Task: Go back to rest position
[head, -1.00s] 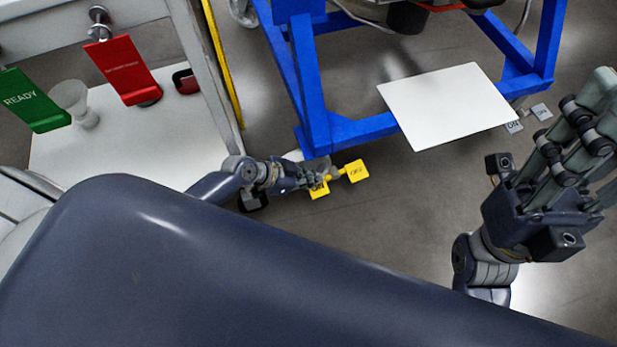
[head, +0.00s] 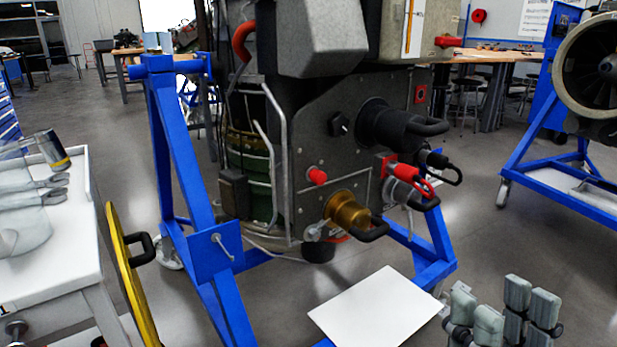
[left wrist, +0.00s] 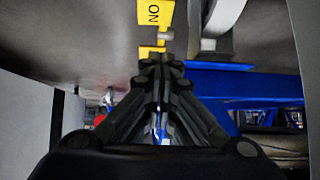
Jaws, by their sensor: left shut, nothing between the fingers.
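My left gripper (left wrist: 160,68) shows in the left wrist view with its dark fingers drawn together at the tips and nothing held. A yellow tag (left wrist: 152,14) with dark letters is just beyond the fingertips; I cannot tell whether they touch. My left gripper is out of the head view. My right gripper (head: 503,312) is at the bottom right of the head view. Its grey fingertips point up and stand apart, with nothing seen between them. The rest of that hand is cut off by the frame.
A blue turbine stand (head: 185,170) holds machinery in the middle. A white panel (head: 375,308) is low in front of it. Another blue stand (head: 555,195) is at right. Grey floor lies between the stands.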

